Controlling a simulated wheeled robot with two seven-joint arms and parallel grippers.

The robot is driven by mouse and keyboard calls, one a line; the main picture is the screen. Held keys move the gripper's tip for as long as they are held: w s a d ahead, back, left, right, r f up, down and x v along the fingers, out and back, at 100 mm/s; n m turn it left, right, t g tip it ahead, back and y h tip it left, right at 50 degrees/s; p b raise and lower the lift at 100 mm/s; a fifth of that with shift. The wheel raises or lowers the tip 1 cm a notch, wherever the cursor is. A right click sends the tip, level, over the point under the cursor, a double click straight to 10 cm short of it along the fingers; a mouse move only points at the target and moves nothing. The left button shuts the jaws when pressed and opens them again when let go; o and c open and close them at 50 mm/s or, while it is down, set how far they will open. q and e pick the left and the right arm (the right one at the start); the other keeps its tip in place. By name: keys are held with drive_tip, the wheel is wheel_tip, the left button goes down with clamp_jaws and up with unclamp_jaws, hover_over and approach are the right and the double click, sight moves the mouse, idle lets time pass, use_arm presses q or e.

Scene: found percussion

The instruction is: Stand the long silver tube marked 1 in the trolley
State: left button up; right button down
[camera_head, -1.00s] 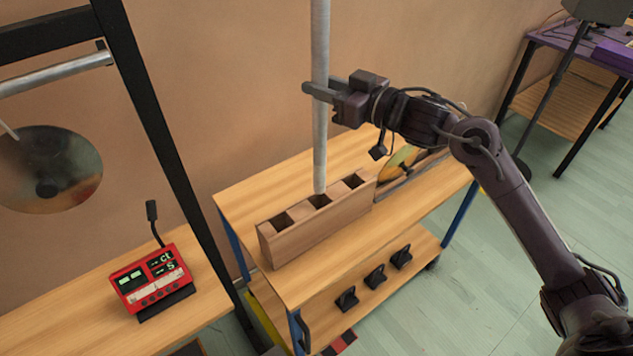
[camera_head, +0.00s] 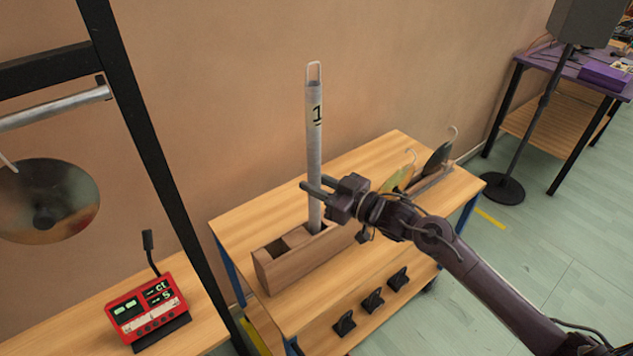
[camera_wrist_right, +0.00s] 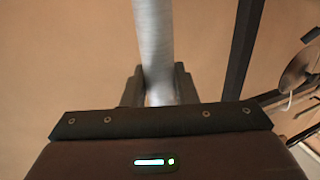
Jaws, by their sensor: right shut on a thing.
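The long silver tube marked 1 (camera_head: 314,150) stands upright with its label and top loop in view. Its lower end is inside a socket of the wooden block (camera_head: 290,265) on the trolley (camera_head: 235,225); how deep it sits is hidden. My right gripper (camera_head: 312,187) is shut on the tube just above the block. In the right wrist view the tube (camera_wrist_right: 153,45) runs up from between the fingers (camera_wrist_right: 158,88). My left gripper is not in view.
Metal discs on hooks (camera_head: 438,157) stand at the trolley's back right. Small black holders (camera_head: 372,301) line the lower shelf. A red device (camera_head: 148,306) sits on the left table. A dark frame (camera_head: 150,150) with a hanging disc (camera_head: 45,200) stands at left.

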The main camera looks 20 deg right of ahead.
drive_tip(key=c, duration=1.2)
unclamp_jaws()
drive_tip(key=shift+o, duration=0.2)
drive_tip(key=b+v, duration=0.1)
drive_tip(key=v, duration=1.1)
drive_tip(key=shift+r, duration=0.15)
